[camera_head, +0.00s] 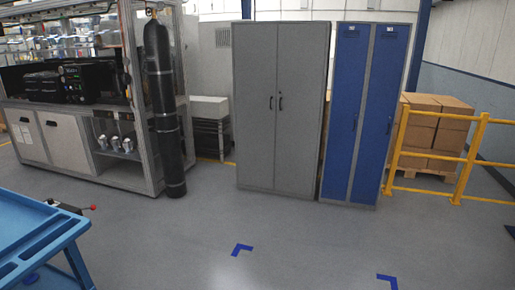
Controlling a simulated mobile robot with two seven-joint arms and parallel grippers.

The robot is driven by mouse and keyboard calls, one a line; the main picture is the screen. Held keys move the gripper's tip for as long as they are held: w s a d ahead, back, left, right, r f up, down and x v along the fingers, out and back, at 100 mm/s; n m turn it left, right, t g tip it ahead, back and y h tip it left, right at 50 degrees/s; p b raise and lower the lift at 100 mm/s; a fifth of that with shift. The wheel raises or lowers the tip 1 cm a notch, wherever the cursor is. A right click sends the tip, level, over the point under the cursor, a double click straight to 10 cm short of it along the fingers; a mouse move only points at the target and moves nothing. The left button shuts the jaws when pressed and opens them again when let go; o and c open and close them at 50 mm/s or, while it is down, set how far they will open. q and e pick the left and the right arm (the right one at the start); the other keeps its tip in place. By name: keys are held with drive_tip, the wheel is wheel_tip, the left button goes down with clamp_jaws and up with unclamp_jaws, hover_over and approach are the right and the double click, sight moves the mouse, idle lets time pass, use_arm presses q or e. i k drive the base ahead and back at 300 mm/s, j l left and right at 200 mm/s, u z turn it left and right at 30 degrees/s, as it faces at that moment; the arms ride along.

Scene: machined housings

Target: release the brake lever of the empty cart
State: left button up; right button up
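A blue cart (38,232) stands at the lower left, cut off by the left and bottom edges of the view. The part of its top that shows is bare. A short lever with a red knob (92,207) sticks out to the right from a dark mount (65,207) at the cart's far right corner. The lever looks about level, and its mount is partly hidden by the cart. Neither of my grippers is in view.
A black gas cylinder (165,110) stands by a framed workbench (75,115) at the left. A grey cabinet (280,105), blue lockers (365,110), yellow railing (465,160) and stacked boxes (435,120) line the back. The floor with blue corner marks (241,247) is clear.

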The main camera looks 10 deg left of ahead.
sight(92, 207)
drive_tip(key=i+u, duration=0.2)
drive_tip(key=i, duration=0.3)
drive_tip(key=i+l+u, duration=0.2)
drive_tip(key=i, duration=0.25)
drive_tip(key=i+l+u, duration=0.2)
drive_tip(key=i, duration=0.3)
drive_tip(key=i+l+u, duration=0.25)
drive_tip(key=u, duration=0.25)
drive_tip(key=i+l+u, duration=0.65)
drive_tip(key=l+u, duration=0.15)
drive_tip(key=u, duration=0.15)
drive_tip(key=i+l+u, duration=0.1)
drive_tip(key=l+u, duration=0.4)
drive_tip(key=i+l+u, duration=0.1)
drive_tip(key=l+u, duration=0.15)
drive_tip(key=l, duration=0.45)
